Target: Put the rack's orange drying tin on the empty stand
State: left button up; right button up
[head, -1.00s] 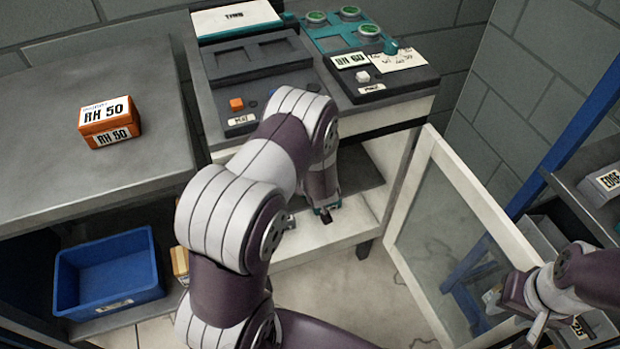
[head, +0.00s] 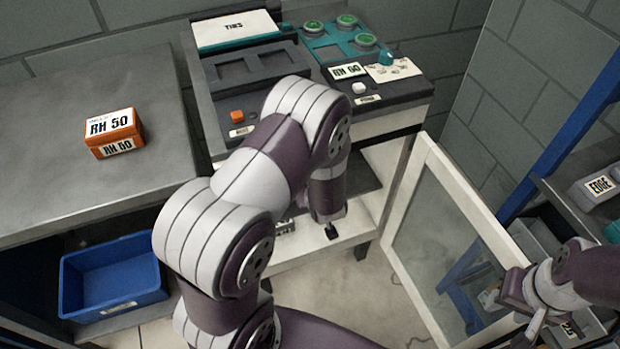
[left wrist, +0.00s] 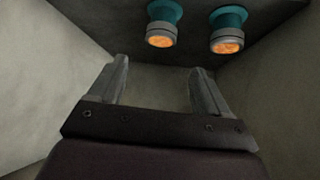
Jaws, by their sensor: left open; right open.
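An orange box (head: 114,133) labelled RH 50 sits on the grey bench at left; I cannot tell if it is the rack's drying tin. I cannot pick out the empty stand. My left gripper (head: 331,231) is at the open lower compartment of the cabinet, mostly hidden by my arm. The left wrist view shows its jaws (left wrist: 156,88) open and empty between pale walls. Two teal fittings (left wrist: 162,24) with orange ends hang beyond the fingers. My right gripper (head: 537,322) is open and empty in front of the rack (head: 548,205) at right.
A framed glass door (head: 437,235) stands open between the cabinet and the rack. A blue bin (head: 113,282) is under the bench (head: 60,165). The cabinet top carries a control panel (head: 245,75) and green round pieces (head: 364,40). A box labelled EDGE (head: 597,187) is on the rack.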

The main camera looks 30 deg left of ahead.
pick_arm(q)
jog(key=s+d+r+m+g+h, duration=0.2)
jog(key=s+d+r+m+h, duration=0.35)
jog(key=d+r, duration=0.4)
jog(key=s+a+r+m+g, duration=0.1)
jog(key=s+r+m+g, duration=0.1)
jog(key=s, duration=0.7)
notch_tip(320, 180, up, 3)
jog(key=shift+a+f+g, duration=0.2)
jog(key=shift+a+g, duration=0.05)
jog(key=shift+g, duration=0.55)
